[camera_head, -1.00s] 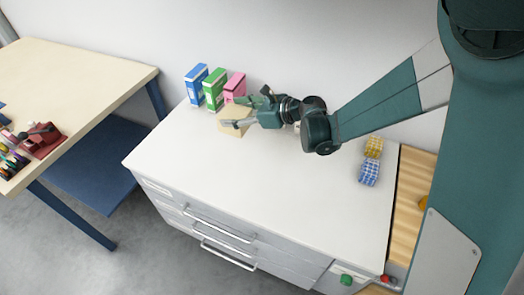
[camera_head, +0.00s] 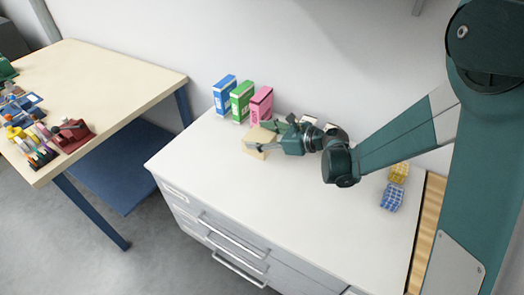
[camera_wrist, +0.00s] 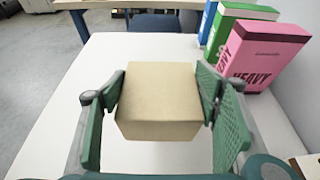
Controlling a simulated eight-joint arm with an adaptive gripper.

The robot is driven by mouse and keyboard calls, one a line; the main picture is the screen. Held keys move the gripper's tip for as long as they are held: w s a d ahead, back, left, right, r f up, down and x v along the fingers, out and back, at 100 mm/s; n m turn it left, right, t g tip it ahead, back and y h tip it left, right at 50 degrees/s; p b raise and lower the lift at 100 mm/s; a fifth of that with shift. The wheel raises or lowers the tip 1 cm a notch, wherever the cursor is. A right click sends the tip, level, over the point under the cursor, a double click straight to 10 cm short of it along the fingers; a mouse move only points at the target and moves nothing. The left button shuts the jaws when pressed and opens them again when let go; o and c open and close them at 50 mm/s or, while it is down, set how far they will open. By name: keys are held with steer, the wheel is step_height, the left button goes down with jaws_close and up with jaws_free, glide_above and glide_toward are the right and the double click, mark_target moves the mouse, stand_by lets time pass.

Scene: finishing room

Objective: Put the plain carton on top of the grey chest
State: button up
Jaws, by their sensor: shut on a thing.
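The plain carton (camera_head: 258,142) is a small tan box in front of the pink box on the white top of the grey chest (camera_head: 270,205). My gripper (camera_head: 265,136) is shut on it from the right. In the wrist view the carton (camera_wrist: 158,100) sits upright between the two green finger pads of my gripper (camera_wrist: 162,90), with the white top behind and below it. Its underside is hidden, so I cannot tell whether it touches the top.
Blue (camera_head: 224,95), green (camera_head: 242,102) and pink (camera_head: 261,105) boxes stand by the wall. Yellow (camera_head: 399,172) and blue (camera_head: 392,197) patterned blocks lie at the right. The front of the top is clear. A wooden table (camera_head: 100,75) with tools stands at left.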

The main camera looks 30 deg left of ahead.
steer(key=shift+f, duration=1.05)
steer(key=shift+f+b, duration=0.65)
steer(key=shift+f, duration=1.25)
steer(key=shift+f, duration=0.15)
steer(key=o, duration=1)
steer(key=shift+c, duration=0.2)
steer(key=shift+r, duration=0.2)
steer(key=p+v, duration=0.2)
steer(key=v, duration=1)
steer(key=shift+f, duration=0.1)
